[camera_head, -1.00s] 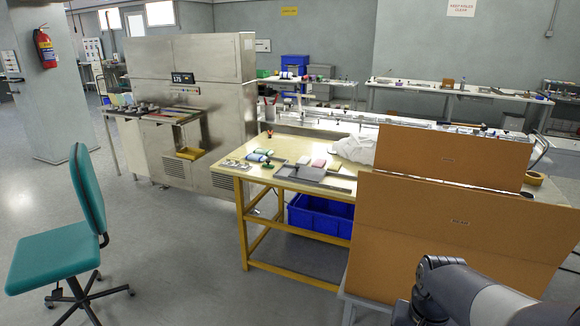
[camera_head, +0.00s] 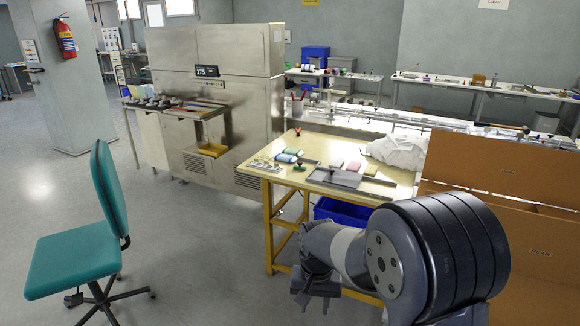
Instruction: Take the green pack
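Small packs lie on the cream-topped table (camera_head: 318,140) in the middle of the view. A green and blue group of packs (camera_head: 287,156) lies near its left side, too small to separate clearly. A yellowish-green pack (camera_head: 371,170) lies farther right, beside a pink pack (camera_head: 353,166) and a pale one. I cannot tell which is the green pack of the task. My gripper (camera_head: 316,291) hangs low in front of the table, apart from the packs.
A grey tray (camera_head: 322,177) lies at the table's front edge, with a white cloth (camera_head: 398,152) behind right. Brown cardboard boards (camera_head: 500,165) stand at right. A blue crate (camera_head: 330,210) sits beneath. A teal chair (camera_head: 75,262) stands left; the floor between is clear.

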